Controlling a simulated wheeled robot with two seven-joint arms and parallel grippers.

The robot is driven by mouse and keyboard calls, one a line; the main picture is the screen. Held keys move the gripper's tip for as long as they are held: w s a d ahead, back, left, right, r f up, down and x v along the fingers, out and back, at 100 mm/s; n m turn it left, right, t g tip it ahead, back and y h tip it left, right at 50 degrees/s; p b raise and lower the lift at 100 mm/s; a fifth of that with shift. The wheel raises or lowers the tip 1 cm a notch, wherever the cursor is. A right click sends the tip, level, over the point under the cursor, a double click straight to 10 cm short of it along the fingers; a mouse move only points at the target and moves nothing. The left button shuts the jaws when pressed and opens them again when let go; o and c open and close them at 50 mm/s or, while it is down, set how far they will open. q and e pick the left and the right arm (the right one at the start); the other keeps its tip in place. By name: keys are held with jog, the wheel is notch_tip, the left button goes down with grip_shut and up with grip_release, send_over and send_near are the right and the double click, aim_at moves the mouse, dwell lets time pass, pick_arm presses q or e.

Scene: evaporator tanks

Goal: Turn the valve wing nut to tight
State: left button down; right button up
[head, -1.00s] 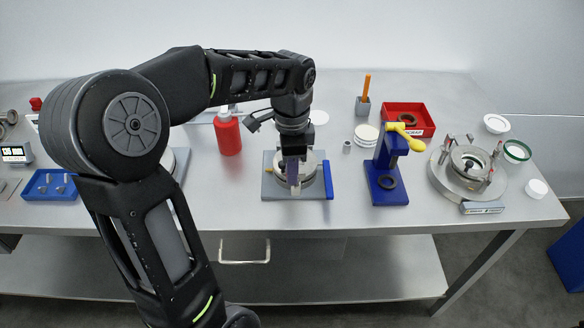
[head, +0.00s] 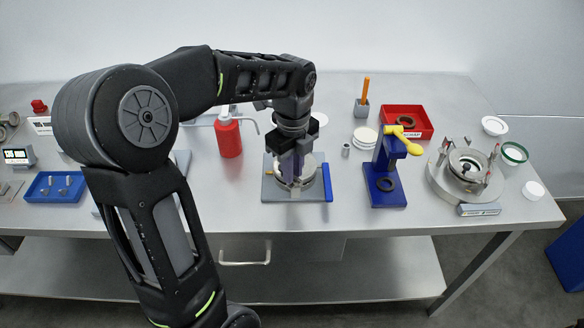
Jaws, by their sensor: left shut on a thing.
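My left gripper (head: 293,172) points straight down over a round metal valve body (head: 312,174) on a grey base plate (head: 283,197) with a blue bar along its right side. The jaws are shut on a small part at the top middle of the valve body, where the wing nut sits. The fingers hide the wing nut, so its angle cannot be seen. A small brass-coloured piece (head: 269,172) shows at the left of the valve body. My right gripper is not in view.
A red bottle (head: 229,138) stands left of the valve. A blue stand with a yellow handle (head: 402,139) is to the right, beside a round metal vessel (head: 440,184). A red bin (head: 425,123) and white discs (head: 364,136) lie behind. The bench front is clear.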

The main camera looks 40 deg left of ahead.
pick_arm(q)
jog(key=shift+w+r+m, duration=0.1)
jog(key=shift+w+m, duration=0.1)
jog(key=shift+m, duration=0.9)
jog(key=c, duration=1.6)
grip_release()
notch_tip(320, 180, up, 8)
jog(key=shift+f+b, duration=0.1)
jog(key=shift+b, duration=0.2)
jog(key=shift+s+f, duration=0.1)
